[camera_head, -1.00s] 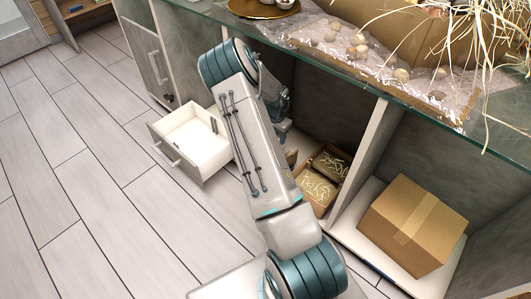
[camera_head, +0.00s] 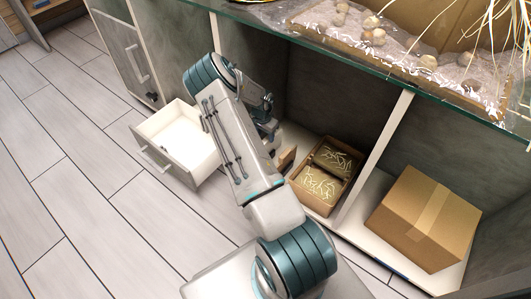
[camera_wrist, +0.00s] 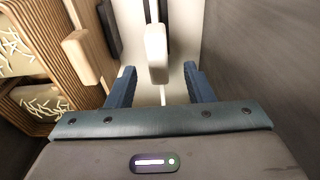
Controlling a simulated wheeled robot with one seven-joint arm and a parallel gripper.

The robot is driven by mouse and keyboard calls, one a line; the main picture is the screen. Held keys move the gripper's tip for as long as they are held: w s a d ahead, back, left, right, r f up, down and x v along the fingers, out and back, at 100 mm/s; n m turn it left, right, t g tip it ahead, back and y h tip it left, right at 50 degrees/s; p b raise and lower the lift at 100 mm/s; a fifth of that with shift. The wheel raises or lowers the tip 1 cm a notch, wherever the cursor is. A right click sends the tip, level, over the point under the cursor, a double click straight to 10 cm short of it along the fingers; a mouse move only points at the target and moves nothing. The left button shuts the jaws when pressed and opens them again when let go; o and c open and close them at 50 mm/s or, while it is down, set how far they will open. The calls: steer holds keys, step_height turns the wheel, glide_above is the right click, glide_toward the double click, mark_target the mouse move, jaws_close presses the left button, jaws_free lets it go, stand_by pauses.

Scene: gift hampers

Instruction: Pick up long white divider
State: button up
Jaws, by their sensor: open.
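In the wrist view, a narrow white piece (camera_wrist: 157,55), which looks like the long white divider, stands between the fingers of my gripper (camera_wrist: 160,76). The fingers are apart, one on each side of it, with gaps visible. I cannot tell whether its lower end touches anything. Thin dark strips lie beyond and beside it on a pale surface. In the head view my gripper (camera_head: 268,130) is at the opening of the low compartment, mostly hidden by my arm. The divider cannot be made out there.
A brown tray (camera_head: 353,184) with straw in two sections stands right of my gripper, with a tan block (camera_head: 286,159) beside it. An open white drawer (camera_head: 166,165) juts out at left. The glass counter edge (camera_head: 400,82) overhangs.

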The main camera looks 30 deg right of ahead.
step_height(320, 180, down, 6)
steer(key=b, duration=0.3)
steer(key=shift+s+d+r, duration=0.1)
steer(key=shift+r, duration=0.15)
jaws_close()
